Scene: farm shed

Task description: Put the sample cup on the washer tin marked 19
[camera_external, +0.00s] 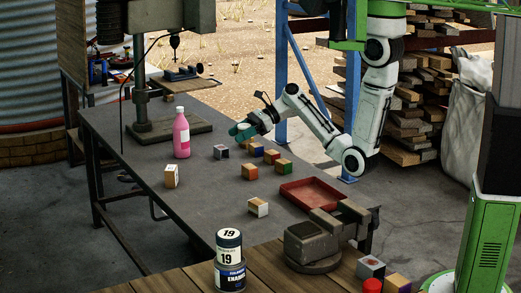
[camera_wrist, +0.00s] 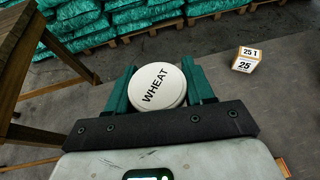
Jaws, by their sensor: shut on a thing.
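The sample cup (camera_wrist: 158,87) shows in the wrist view as a round white top printed WHEAT. My gripper (camera_wrist: 160,88) is shut on it, with a teal finger on each side. In the external view my gripper (camera_external: 243,130) is over the far part of the grey bench, near several blocks; I cannot make out the cup clearly there. The washer tin marked 19 (camera_external: 229,247) is white with a dark band and stands at the front, well away from my gripper. It appears stacked on a blue enamel tin (camera_external: 230,278).
A pink bottle (camera_external: 181,136) stands left of my gripper. Blocks, one (camera_external: 258,207) near the front, are scattered across the bench. A red tray (camera_external: 311,191) and a vise (camera_external: 312,243) stand at right. A block marked 25 (camera_wrist: 244,61) shows in the wrist view.

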